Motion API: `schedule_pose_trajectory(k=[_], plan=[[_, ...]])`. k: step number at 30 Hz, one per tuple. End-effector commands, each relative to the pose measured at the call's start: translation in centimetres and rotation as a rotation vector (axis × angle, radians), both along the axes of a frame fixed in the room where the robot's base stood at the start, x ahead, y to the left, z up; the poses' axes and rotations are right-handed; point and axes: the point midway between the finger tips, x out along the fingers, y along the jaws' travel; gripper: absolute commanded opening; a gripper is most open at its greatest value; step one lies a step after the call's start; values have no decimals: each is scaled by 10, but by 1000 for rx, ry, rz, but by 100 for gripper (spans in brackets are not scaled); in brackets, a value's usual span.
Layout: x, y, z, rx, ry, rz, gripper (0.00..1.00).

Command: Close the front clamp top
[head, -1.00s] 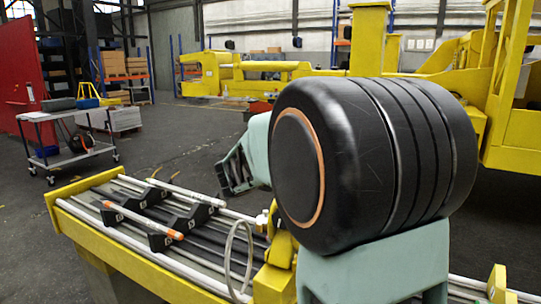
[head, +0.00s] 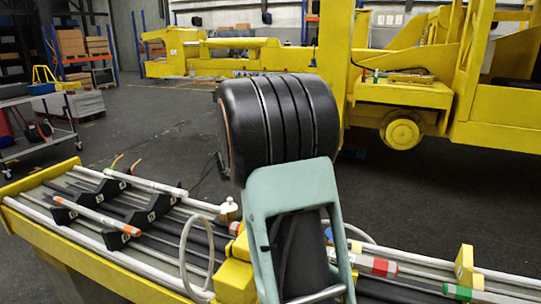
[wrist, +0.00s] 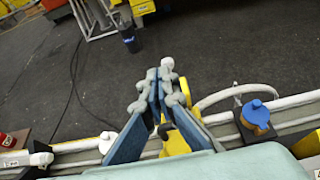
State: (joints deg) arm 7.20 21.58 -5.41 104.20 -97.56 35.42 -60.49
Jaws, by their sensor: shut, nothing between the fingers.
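My gripper (wrist: 160,80) is in the wrist view, its blue-grey fingers together, with nothing held between them. A yellow piece (wrist: 178,140) shows just below the fingers; I cannot tell whether they touch it. In the head view my own arm hides the gripper. Black clamp blocks lie on the yellow boom assembly (head: 100,275) at the left, with a front block (head: 124,238) and a back block (head: 150,208) among them. An orange-ended rod (head: 95,215) lies across the front ones. I cannot tell which piece is the front clamp top or whether it is open.
A blue knob (wrist: 258,112) on a dark base stands right of the fingers in the wrist view. A looped pale hose (head: 186,258) rises from the assembly. A red-ended rod (head: 372,264) lies at right. A cart (head: 35,125) stands far left. Open floor lies behind.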

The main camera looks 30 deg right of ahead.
Motion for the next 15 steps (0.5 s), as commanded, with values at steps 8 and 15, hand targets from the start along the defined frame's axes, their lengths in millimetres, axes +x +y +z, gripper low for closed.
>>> schedule_pose_trajectory(k=[8,15], plan=[[13,-18,-37,90,66,-3,0],[19,-23,-61,105,84,1,0]])
